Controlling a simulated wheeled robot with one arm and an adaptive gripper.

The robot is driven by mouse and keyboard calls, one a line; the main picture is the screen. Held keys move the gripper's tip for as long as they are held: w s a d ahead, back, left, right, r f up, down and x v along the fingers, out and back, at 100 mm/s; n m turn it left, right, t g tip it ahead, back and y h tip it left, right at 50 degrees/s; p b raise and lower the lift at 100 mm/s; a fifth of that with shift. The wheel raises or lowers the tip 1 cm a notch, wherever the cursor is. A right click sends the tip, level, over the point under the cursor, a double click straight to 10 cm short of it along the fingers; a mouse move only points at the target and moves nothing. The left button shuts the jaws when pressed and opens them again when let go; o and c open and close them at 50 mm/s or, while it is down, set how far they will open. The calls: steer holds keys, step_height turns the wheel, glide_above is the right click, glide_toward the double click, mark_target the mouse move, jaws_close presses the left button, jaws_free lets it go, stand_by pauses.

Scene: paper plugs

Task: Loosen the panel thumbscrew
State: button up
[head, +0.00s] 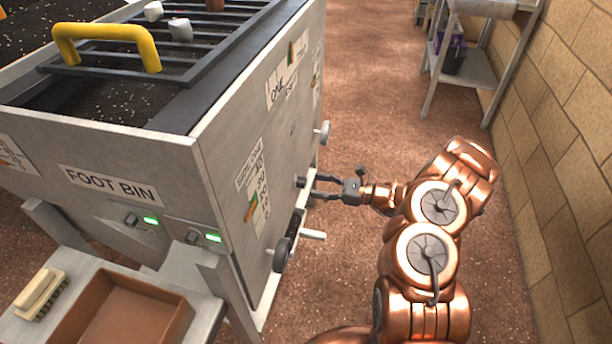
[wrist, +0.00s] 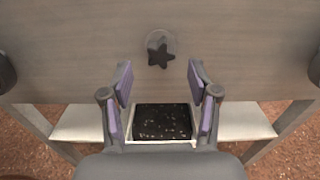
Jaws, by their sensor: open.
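The thumbscrew is a dark star-shaped knob (wrist: 160,54) on a round washer on the grey panel (wrist: 80,45). In the head view the thumbscrew (head: 300,181) is a small dark knob on the bin's side, just beyond my fingertips. My gripper (head: 315,187) is open and points at the panel. In the wrist view my gripper (wrist: 160,80) has its two purple-padded fingers apart, with nothing between them. The knob stands ahead of the fingertips, slightly above and about centred between them. I see no contact.
A tray of dark grains (wrist: 161,143) lies below the panel. The bin (head: 115,180) stands left; a brick wall (head: 565,130) and metal shelf (head: 475,70) stand right, with open floor between.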

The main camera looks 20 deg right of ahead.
mark_target(305, 184)
stand_by(0.4)
steer(key=shift+w+a+b, duration=0.1)
steer(key=shift+a+b, duration=0.05)
steer(key=shift+b, duration=0.2)
steer(key=shift+b+x, duration=0.9)
steer(key=shift+x, duration=0.95)
steer(key=c, duration=1.1)
steer(key=shift+c, duration=0.2)
steer(key=shift+f+n+b, duration=0.15)
steer(key=shift+n+b, duration=0.45)
steer(key=shift+b, duration=0.45)
steer(key=shift+n+b, duration=2.6)
steer(key=shift+b, duration=1)
steer(key=shift+n+b, duration=2)
steer(key=shift+b, duration=1.15)
